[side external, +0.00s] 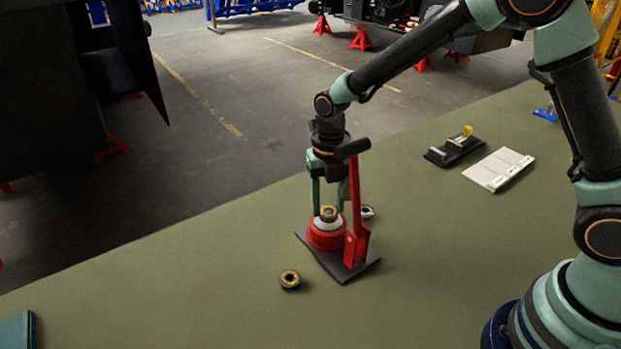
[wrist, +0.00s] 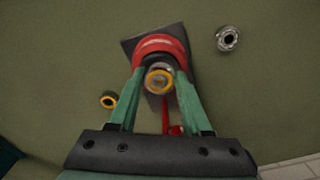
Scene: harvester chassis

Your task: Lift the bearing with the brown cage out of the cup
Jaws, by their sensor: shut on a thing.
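The bearing with the brown cage (side external: 328,213) shows an orange-brown ring and sits at the top of the red cup (side external: 324,240), which has a pale collar. My gripper (side external: 329,208) points straight down, its green fingers on both sides of this bearing and shut on it. In the wrist view, the bearing (wrist: 159,81) lies between the fingertips (wrist: 162,74), with the red cup rim (wrist: 158,42) behind it. I cannot tell whether the bearing is clear of the cup, as its lower part is hidden.
The cup stands on a dark plate (side external: 340,270) beside a red upright lever (side external: 355,215) with a black handle, close to my gripper. A second orange-ringed bearing (side external: 290,279) and a silver bearing (side external: 367,211) lie on the green bench. A white card (side external: 498,169) and black block (side external: 454,151) lie farther right.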

